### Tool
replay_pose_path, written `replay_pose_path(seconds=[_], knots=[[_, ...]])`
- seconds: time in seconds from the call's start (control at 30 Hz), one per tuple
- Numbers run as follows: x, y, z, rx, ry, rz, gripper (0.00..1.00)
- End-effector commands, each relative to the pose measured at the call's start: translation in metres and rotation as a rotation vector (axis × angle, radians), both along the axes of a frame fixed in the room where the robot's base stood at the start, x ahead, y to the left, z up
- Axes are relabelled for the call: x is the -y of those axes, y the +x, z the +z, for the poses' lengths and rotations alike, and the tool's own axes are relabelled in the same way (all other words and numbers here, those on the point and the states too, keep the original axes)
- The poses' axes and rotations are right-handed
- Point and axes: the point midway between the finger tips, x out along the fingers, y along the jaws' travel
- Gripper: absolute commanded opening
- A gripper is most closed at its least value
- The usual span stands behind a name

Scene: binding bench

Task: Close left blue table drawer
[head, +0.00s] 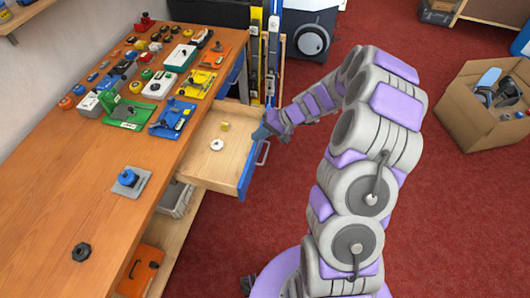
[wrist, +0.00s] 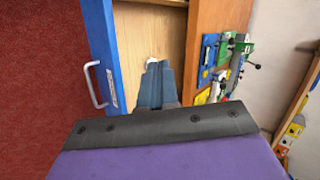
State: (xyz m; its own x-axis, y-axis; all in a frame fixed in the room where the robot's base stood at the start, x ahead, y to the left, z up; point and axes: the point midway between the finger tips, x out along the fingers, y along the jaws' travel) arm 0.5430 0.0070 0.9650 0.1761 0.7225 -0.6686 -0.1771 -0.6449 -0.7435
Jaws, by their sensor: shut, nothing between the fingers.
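The blue-fronted drawer (head: 245,178) stands pulled out from the right side of the wooden bench. Its wooden inside holds a small brass-coloured block (head: 225,127) and a white ring-shaped piece (head: 217,145). Its metal handle (head: 263,153) is on the outer face; the handle (wrist: 94,84) and blue front (wrist: 102,50) also show at left in the wrist view. My gripper (head: 262,132) is at the far end of the drawer front. In the wrist view my gripper (wrist: 157,68) is shut and empty, over the drawer's open inside. Whether it touches the drawer is unclear.
The bench top (head: 120,235) carries several coloured tools and parts, with a blue knob on a plate (head: 130,178) nearer. An orange case (head: 140,270) sits on the shelf below. Tall level-like tools (head: 264,55) stand beyond the drawer. Red floor is open at right, before a cardboard box (head: 465,115).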

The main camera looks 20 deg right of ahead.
Motion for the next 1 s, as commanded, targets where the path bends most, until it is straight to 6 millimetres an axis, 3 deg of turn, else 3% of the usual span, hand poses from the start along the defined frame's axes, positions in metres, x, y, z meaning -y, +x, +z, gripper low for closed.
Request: replay_pose_path(seconds=[0.03, 0.1, 0.3, 0.5, 0.67, 1.0], knots=[[0.013, 0.008, -0.023, -0.005, 0.008, -0.039, 0.00], [0.030, 0.017, -0.049, -0.001, 0.011, -0.090, 0.00], [0.076, 0.031, -0.114, 0.003, -0.003, -0.215, 0.00], [0.100, 0.034, -0.143, 0.006, -0.018, -0.269, 0.00], [0.095, 0.038, -0.152, 0.005, -0.019, -0.272, 0.00], [0.058, 0.058, -0.192, 0.005, -0.019, -0.269, 0.00]])
